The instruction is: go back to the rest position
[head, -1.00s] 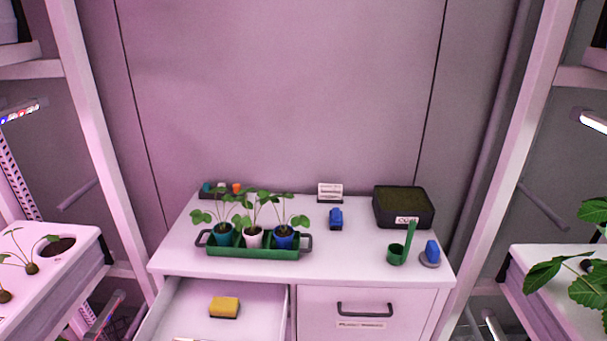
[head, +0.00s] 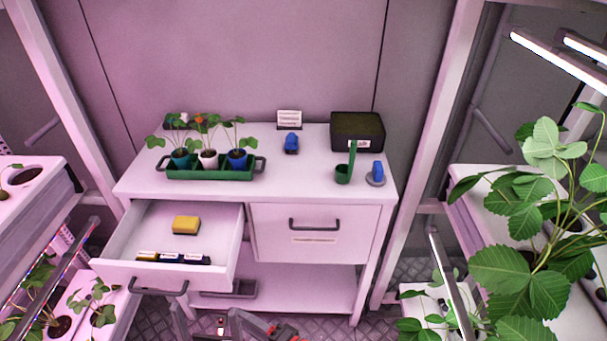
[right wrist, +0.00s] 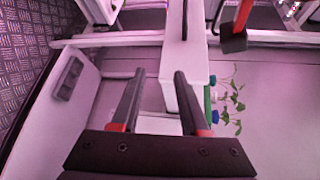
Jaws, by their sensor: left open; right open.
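My right gripper (right wrist: 160,80) is open and empty in the right wrist view, its two dark fingers pointing toward the cabinet with a gap between them. The view is turned on its side. In the head view my left gripper (head: 207,314) is at the bottom edge, open, in front of the cabinet below the open drawer. It is cut off by the frame. Red and grey parts of my arms show beside it. Nothing shows between the fingers.
The white cabinet (head: 300,180) bears a green tray (head: 212,174) of potted seedlings, a dark soil box (head: 357,131) and a green scoop (head: 343,174). Its left drawer (head: 120,270) stands open with a yellow sponge (head: 186,224). Plant racks stand on both sides.

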